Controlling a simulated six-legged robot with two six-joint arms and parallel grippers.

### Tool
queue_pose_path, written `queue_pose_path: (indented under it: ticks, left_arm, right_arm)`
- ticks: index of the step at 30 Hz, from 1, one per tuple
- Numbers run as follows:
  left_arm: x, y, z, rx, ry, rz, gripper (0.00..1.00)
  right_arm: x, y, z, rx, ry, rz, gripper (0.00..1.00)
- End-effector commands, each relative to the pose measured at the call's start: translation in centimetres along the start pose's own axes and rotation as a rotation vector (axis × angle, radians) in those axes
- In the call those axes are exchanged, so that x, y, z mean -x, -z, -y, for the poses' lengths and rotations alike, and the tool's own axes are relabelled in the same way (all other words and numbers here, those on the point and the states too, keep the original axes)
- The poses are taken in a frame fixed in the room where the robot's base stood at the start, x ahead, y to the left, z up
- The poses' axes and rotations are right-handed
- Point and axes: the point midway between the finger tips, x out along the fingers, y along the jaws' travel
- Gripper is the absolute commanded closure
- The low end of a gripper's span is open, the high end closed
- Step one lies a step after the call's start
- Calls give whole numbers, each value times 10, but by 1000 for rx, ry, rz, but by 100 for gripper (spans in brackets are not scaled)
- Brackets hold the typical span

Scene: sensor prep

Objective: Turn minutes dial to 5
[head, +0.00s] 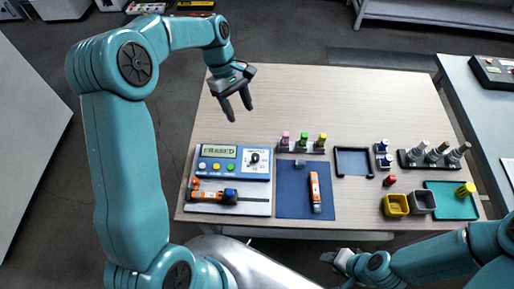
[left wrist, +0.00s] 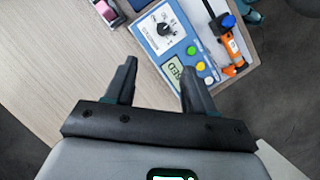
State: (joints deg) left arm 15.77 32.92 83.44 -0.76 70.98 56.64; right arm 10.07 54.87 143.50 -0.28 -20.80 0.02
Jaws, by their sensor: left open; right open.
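A blue panel (head: 234,173) sits at the left of the table. It carries a black dial (head: 253,158) on a white face with marks around it, a green display (head: 218,151) and white, yellow and green buttons. The dial (left wrist: 164,29) also shows in the left wrist view; the number it points at is too small to tell. My left gripper (head: 238,108) is open and empty above the table, behind the panel and apart from it; its fingers (left wrist: 158,85) show in the left wrist view. My right gripper (head: 338,260) is low, off the table's front edge.
An orange and blue tool (head: 215,194) lies in front of the panel. A blue mat (head: 290,205) holds another orange tool (head: 315,192). A rack with pink, green and yellow-topped items (head: 303,145) stands right of the panel. The table's back area is clear.

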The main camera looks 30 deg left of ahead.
Motion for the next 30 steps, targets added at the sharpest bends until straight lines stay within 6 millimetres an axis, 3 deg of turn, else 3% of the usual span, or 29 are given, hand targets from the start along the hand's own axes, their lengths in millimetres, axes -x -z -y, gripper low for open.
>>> queue_pose_path:
  ticks: [5,15,21,30]
  left_arm:
    - [-24,-3,5,0,4,3,46]
    - [-105,-5,6,0,5,3,46]
    - [-142,-4,3,-1,3,2,46]
    - [-162,-3,0,-1,0,0,46]
  right_arm:
    - [3,0,1,0,0,0,57]
    - [11,0,4,0,0,0,57]
    - [16,0,6,0,0,0,57]
    - [17,0,6,0,0,0,57]
